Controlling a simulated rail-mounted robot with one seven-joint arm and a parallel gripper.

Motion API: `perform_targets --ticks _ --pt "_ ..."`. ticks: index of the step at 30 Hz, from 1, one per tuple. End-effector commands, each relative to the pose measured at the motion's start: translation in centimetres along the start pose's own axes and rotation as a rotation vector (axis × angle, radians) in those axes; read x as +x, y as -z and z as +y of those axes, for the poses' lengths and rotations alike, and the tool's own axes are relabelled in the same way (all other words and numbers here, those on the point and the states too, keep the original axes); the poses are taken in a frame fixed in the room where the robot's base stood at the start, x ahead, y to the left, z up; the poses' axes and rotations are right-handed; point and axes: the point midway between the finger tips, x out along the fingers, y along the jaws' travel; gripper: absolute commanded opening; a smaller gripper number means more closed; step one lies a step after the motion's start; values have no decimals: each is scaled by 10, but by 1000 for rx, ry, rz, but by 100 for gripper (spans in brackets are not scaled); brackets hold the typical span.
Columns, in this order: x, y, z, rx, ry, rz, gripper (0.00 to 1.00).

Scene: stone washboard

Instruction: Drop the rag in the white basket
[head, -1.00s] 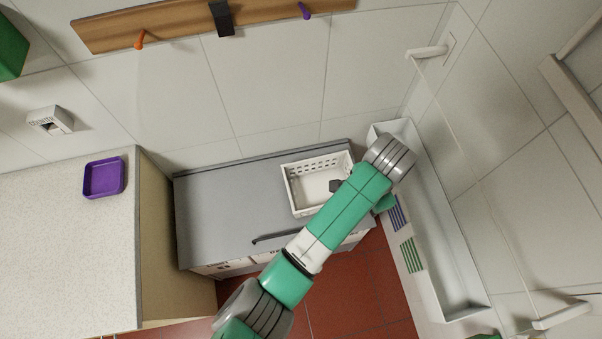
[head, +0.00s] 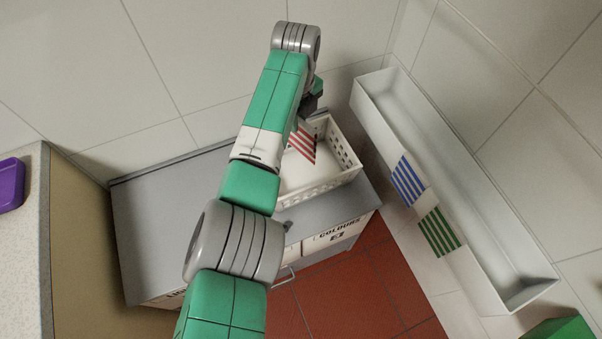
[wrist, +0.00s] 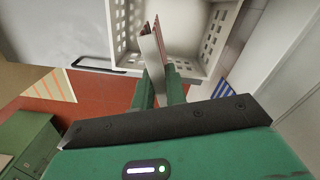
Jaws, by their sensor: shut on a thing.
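The rag with red and white stripes (head: 302,146) hangs over the white basket (head: 347,165). My gripper (wrist: 161,88) is shut on the rag, which shows nearly edge-on between the two green fingers in the wrist view (wrist: 158,48). In the head view, my gripper (head: 310,107) is partly hidden by my arm, above the basket's back part. The basket is open-topped with slotted walls, and its left part is hidden behind my arm. Its interior also shows in the wrist view (wrist: 196,62). I cannot tell whether the rag touches the basket's floor.
The basket stands on a grey-topped cabinet (head: 165,220). To the right, a long white trough (head: 440,170) has a blue-striped rag (head: 408,182) and a green-striped rag (head: 439,233) at its near edge. A purple tray (head: 10,185) is at the left edge. Tiled walls close the back.

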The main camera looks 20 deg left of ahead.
Motion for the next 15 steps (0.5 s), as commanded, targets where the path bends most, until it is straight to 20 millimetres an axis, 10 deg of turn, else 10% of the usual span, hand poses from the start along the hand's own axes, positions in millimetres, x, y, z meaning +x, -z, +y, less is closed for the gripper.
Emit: perform_targets --ticks 15 --pt "41 0 0 5 0 0 0"
